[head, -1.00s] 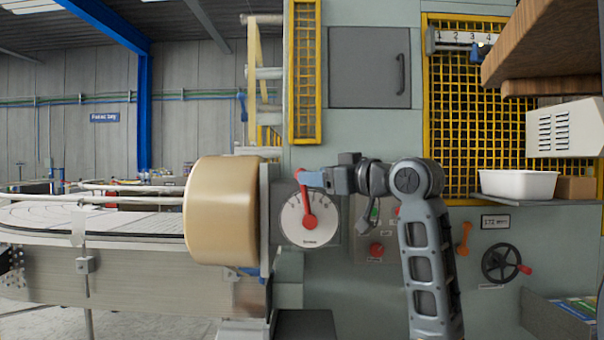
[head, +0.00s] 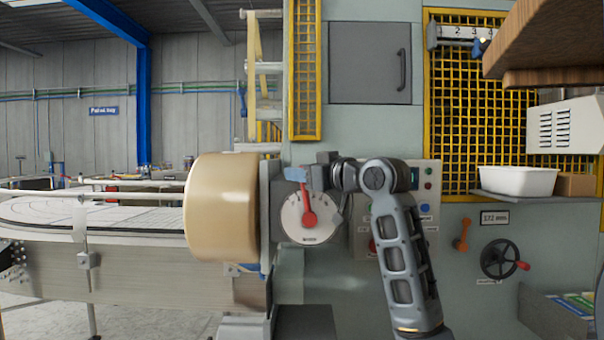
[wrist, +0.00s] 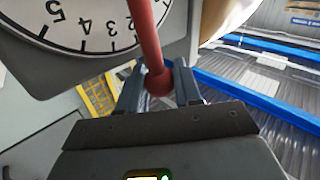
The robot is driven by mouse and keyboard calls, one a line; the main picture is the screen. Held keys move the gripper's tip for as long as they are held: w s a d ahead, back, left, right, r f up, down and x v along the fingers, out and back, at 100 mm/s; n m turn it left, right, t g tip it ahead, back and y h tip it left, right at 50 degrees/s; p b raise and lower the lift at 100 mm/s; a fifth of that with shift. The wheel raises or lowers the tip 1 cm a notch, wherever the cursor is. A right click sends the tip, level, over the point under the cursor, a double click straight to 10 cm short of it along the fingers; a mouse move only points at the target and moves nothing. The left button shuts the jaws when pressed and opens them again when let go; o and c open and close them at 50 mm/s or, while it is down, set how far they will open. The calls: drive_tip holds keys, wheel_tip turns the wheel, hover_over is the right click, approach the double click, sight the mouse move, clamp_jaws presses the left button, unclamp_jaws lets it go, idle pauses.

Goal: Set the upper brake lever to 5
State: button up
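The red brake lever (head: 308,208) is mounted on a round white dial (head: 292,219) on the machine's front. It points nearly straight up, leaning slightly left. In the wrist view the numbers 2 to 5 on the dial (wrist: 70,38) show to the left of the lever, which lies just past the 2; whatever is behind it is hidden. The lever's round red end (wrist: 158,82) sits between the two fingers of my gripper (wrist: 159,88), which appear closed against it. In the head view my gripper (head: 319,173) partly covers the lever's upper end.
A large tan roller (head: 222,208) and conveyor stand left of the dial. A button panel (head: 427,190) is partly behind my arm. An orange lever (head: 462,236) and black handwheel (head: 499,258) are at right. A white bin (head: 518,181) sits on a shelf above them.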

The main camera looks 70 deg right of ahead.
clamp_jaws()
drive_tip(key=shift+s+d+f+m+t+h+b, duration=0.15)
drive_tip(key=shift+s+m+t+b, duration=0.15)
drive_tip(key=shift+b, duration=0.2)
drive_tip(key=shift+s+d+f+m+t+h+b, duration=0.1)
drive_tip(key=shift+s+m+t+h+b, duration=0.1)
drive_tip(key=shift+s+m+b, duration=0.2)
drive_tip(key=shift+s+d+r+m+t+h+b, duration=0.3)
drive_tip(key=shift+s+m+b, duration=0.1)
drive_tip(key=shift+s+m, duration=0.15)
drive_tip(key=o, duration=0.5)
unclamp_jaws()
drive_tip(key=shift+b+v, duration=0.9)
drive_tip(key=shift+v, duration=3)
